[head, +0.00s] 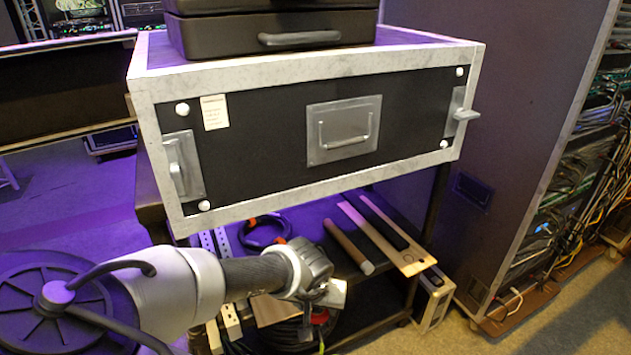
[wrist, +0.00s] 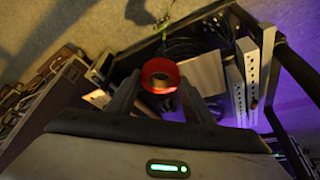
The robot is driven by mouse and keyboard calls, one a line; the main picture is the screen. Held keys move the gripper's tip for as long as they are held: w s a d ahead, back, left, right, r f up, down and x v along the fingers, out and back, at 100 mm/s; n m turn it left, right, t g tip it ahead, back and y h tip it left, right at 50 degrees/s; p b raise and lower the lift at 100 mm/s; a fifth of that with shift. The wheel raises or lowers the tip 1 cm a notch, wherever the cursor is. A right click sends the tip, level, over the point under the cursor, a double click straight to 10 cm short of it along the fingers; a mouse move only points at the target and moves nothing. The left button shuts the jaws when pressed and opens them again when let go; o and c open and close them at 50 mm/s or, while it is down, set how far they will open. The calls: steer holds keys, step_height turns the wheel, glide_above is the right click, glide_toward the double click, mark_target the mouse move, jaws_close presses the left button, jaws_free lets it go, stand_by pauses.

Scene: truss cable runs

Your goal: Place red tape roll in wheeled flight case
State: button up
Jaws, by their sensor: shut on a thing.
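The red tape roll (wrist: 171,84) is between the two fingers of my gripper (wrist: 159,92) in the wrist view, its round opening facing the camera. In the head view my gripper (head: 326,295) is low, in front of the lower shelf. Only a small red patch of the roll shows there, mostly hidden by the gripper. A large black case with silver edges (head: 255,153) stands above, its front closed with a latch on each side. I see no wheels on it and cannot tell whether it is the wheeled flight case.
A smaller black case (head: 230,38) sits on top of the large one. The lower shelf (head: 310,212) holds a dark cable coil (head: 265,232), a brown rod (head: 348,246) and a wooden board (head: 385,240). A tall rack with many cables (head: 590,150) stands at right.

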steer(key=w+d+r+n+p, duration=0.1)
steer(key=w+d+r+p, duration=0.1)
steer(key=d+r+p, duration=0.5)
steer(key=w+d+r+n+y+p, duration=0.1)
steer(key=w+d+r+p, duration=0.15)
steer(key=r, duration=0.85)
steer(key=w+d+r+p, duration=0.2)
steer(key=d+r+p, duration=0.3)
steer(key=r, duration=0.4)
steer(key=s+f, duration=0.4)
steer(key=f, duration=0.1)
steer(key=shift+s+a, duration=0.15)
steer(key=shift+a, duration=0.15)
steer(key=shift+d+r, duration=0.1)
